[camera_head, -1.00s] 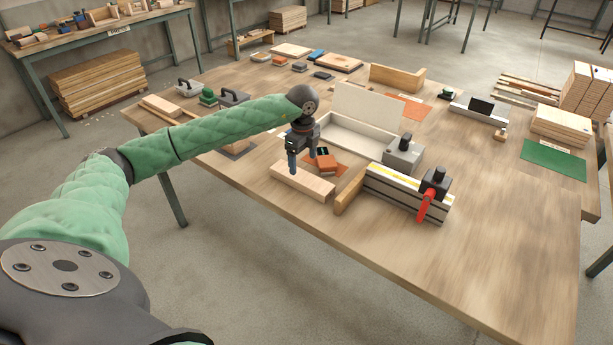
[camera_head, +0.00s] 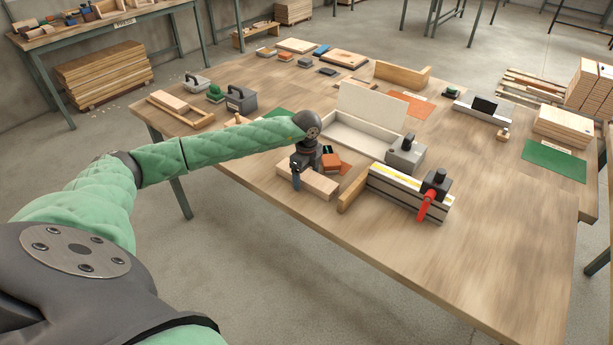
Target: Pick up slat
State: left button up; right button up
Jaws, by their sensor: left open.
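A pale wooden slat (camera_head: 320,186) lies flat on the workbench, near the bench's front edge. My left gripper (camera_head: 297,181) points down at the slat, toward its left part. The gripper is open, and one finger shows in front of the slat's near side. The other finger is hidden, so I cannot tell whether it is beyond the far side. The gripper hides part of the slat. My right gripper is not in view.
An orange block (camera_head: 331,163) sits just behind the slat. A wooden piece (camera_head: 351,195) and a clamp fixture with a red handle (camera_head: 425,206) stand to the right. An open white box (camera_head: 345,136) is behind. The bench's front right is clear.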

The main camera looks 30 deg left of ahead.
pick_arm(q)
jog(key=shift+f, duration=0.1)
jog(key=c, duration=1)
jog(key=shift+c, duration=1)
jog(key=shift+r, duration=0.2)
